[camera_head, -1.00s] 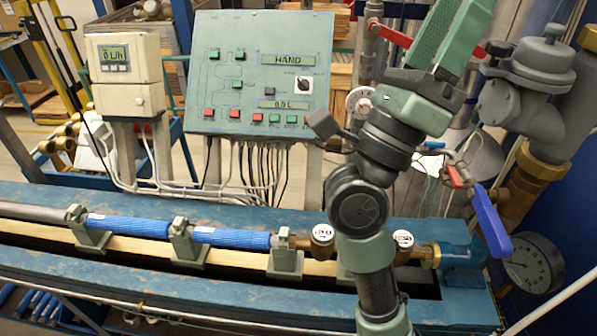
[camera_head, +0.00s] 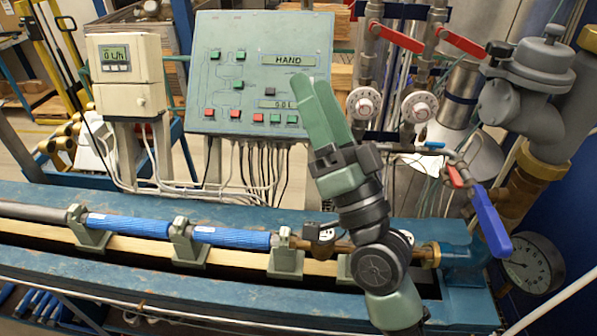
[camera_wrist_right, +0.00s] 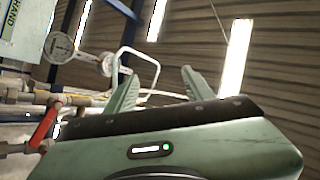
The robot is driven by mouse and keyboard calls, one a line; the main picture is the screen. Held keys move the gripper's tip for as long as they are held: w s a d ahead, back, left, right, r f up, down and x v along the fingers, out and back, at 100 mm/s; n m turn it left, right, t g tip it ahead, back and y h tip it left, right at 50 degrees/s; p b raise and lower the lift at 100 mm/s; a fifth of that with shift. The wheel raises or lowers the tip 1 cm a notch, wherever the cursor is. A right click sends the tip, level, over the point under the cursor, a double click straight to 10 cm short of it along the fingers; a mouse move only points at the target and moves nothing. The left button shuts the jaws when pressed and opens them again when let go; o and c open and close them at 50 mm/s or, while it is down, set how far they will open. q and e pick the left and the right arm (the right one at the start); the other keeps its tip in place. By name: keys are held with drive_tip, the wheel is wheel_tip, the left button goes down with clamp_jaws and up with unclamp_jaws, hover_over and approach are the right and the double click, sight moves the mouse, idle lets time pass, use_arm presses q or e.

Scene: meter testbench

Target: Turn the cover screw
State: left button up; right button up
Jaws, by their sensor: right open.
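A pale meter box (camera_head: 128,73) with a small display stands at the upper left in the head view. A small round screw-like spot (camera_head: 140,101) shows on its lower cover; its slot is too small to make out. My right gripper (camera_head: 308,80) points up in front of the right edge of the green control panel, well to the right of the meter box. In the right wrist view its two fingers (camera_wrist_right: 158,73) stand apart with nothing between them. The meter box is not in the wrist view. My left gripper is in neither view.
The green control panel (camera_head: 235,60) stands between the meter box and my right gripper. Red-handled valves (camera_head: 398,38), round dials (camera_head: 364,104) and a blue lever (camera_head: 491,220) are to the right. A blue bench (camera_head: 150,290) with blue pipes (camera_head: 128,225) runs below.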

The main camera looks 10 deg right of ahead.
wheel_tip(320, 180, down, 14)
drive_tip(key=w+a+n+g, duration=0.1)
drive_tip(key=a+n+g, duration=0.1)
drive_tip(key=n+g, duration=0.2)
drive_tip(key=g, duration=0.2)
drive_tip(key=shift+a+f+g, duration=0.15)
drive_tip(key=shift+g, duration=0.15)
drive_tip(key=shift+w, duration=0.1)
